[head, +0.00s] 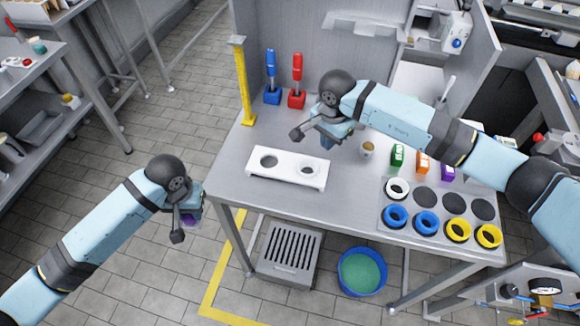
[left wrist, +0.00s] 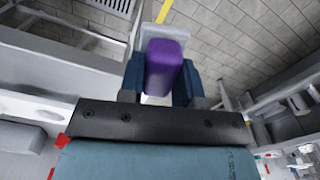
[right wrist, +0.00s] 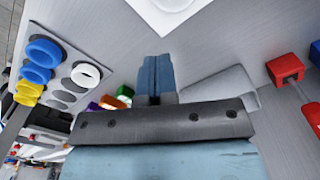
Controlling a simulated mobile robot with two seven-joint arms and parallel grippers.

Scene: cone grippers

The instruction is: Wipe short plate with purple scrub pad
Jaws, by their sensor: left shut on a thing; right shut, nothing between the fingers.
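A low white plate with two round openings (head: 262,178) lies on the left part of the grey table. I take it for the short plate; part of it also shows at the top of the right wrist view (right wrist: 150,12). My left gripper (head: 190,210) is off the table's left side, apart from the plate. It is shut on the purple scrub pad (left wrist: 164,62), which fills the space between its fingers; in the head view only a little purple (head: 190,219) shows below the gripper. My right gripper (head: 327,141) is shut and empty above the table, behind the plate's right end.
Red (head: 297,98) and blue (head: 272,95) holders and a yellow post (head: 243,85) stand behind. A blue bucket (head: 362,271) is on the floor.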

